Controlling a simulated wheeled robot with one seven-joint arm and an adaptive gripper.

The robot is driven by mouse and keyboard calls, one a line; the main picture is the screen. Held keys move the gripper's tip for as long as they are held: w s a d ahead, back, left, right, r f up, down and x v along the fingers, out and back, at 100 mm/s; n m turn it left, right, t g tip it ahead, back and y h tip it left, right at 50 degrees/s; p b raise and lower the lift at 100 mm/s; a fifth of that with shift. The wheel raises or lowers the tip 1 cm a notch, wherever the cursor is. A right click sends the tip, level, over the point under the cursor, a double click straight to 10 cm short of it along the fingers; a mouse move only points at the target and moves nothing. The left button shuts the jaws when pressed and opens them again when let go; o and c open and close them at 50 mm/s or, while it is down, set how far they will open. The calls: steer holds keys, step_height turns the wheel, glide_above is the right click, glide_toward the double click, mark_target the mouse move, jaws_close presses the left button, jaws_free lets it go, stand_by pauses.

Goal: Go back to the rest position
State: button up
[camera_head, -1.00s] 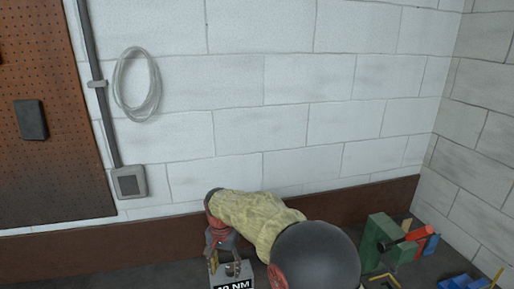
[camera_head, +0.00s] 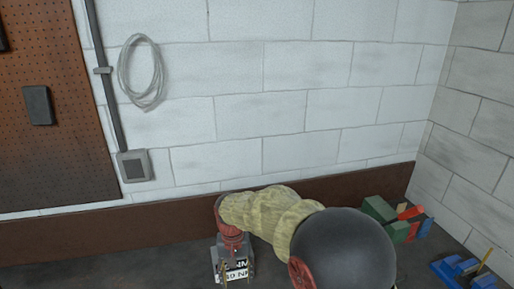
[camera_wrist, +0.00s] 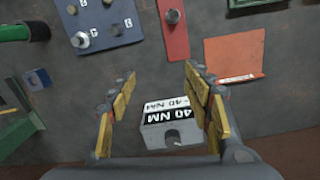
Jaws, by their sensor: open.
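My gripper (camera_wrist: 160,78) is open, its two yellow-padded fingers spread apart in the wrist view. A grey block with a black-and-white "40 NM" label (camera_wrist: 172,130) shows between the fingers, nearer the right one. I cannot tell whether either finger touches it. In the head view my gripper (camera_head: 233,262) points down at the bench, in front of the labelled block (camera_head: 237,271), which it partly hides.
The wrist view shows a blue plate with bolts (camera_wrist: 100,22), a red strip (camera_wrist: 172,28) and an orange tray (camera_wrist: 235,58) on the dark bench. Green blocks (camera_head: 380,209) and a blue holder (camera_head: 457,270) stand at the right in the head view. A block wall closes the back.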

steer(key=s+d+r+t+b, duration=0.2)
steer(key=s+d+b, duration=0.5)
steer(key=s+d, duration=0.5)
steer(key=s+d+r+m+t+b, duration=0.1)
steer(key=s+d+t+b, duration=0.3)
steer(key=s+d+b, duration=0.4)
steer(key=shift+s+d+r, duration=0.4)
steer(key=shift+s+d, duration=2)
steer(key=shift+d, duration=0.3)
